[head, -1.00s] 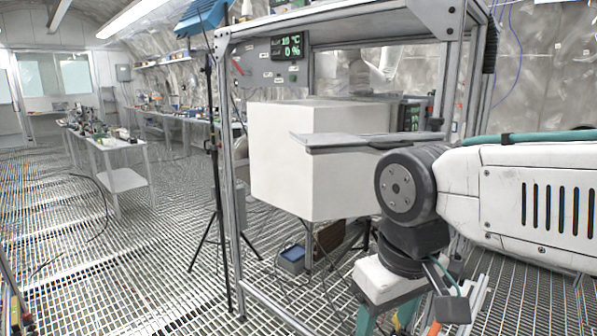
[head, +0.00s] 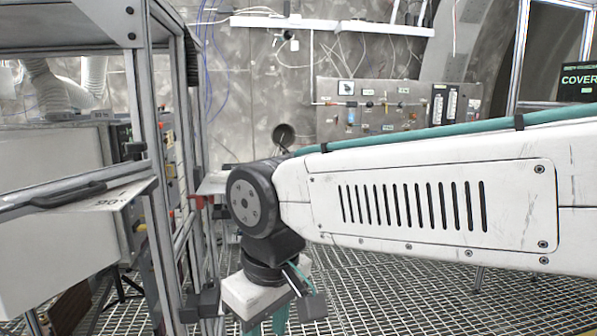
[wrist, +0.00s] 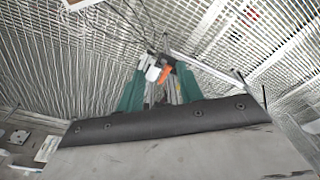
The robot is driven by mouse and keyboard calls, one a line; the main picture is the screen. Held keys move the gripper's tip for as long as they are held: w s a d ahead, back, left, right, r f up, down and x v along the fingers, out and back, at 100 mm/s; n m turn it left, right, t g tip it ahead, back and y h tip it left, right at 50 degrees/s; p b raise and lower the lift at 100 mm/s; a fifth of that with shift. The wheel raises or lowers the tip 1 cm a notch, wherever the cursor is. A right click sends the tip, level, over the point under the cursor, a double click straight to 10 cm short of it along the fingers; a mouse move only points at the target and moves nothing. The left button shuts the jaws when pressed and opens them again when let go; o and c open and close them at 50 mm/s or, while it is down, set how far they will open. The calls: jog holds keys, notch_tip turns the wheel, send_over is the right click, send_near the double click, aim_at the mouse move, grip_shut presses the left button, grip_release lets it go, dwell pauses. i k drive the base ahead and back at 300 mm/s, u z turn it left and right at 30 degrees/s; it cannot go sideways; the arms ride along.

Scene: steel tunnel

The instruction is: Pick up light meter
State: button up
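I cannot make out a light meter for certain in any view. My gripper (wrist: 158,92) points down, and its two green fingers stand apart in the wrist view. A small white and orange thing (wrist: 160,73) shows between the fingertips there; I cannot tell what it is, or whether it lies beyond them. In the head view only the tops of the green fingers (head: 268,327) show at the bottom edge, below the white wrist block. The fingertips are cut off there.
A metal frame rack (head: 147,150) with a large white box (head: 50,200) stands close on the left. A panel with gauges (head: 385,110) is on the back wall. A dark screen (head: 580,82) is at the right edge. Grated floor (head: 400,290) lies beneath my arm.

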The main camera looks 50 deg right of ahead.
aim_at(218, 177)
jog(key=z, duration=0.45)
jog(key=k, duration=0.35)
jog(key=z, duration=0.9)
jog(key=i, duration=1.45)
jog(key=u, duration=0.3)
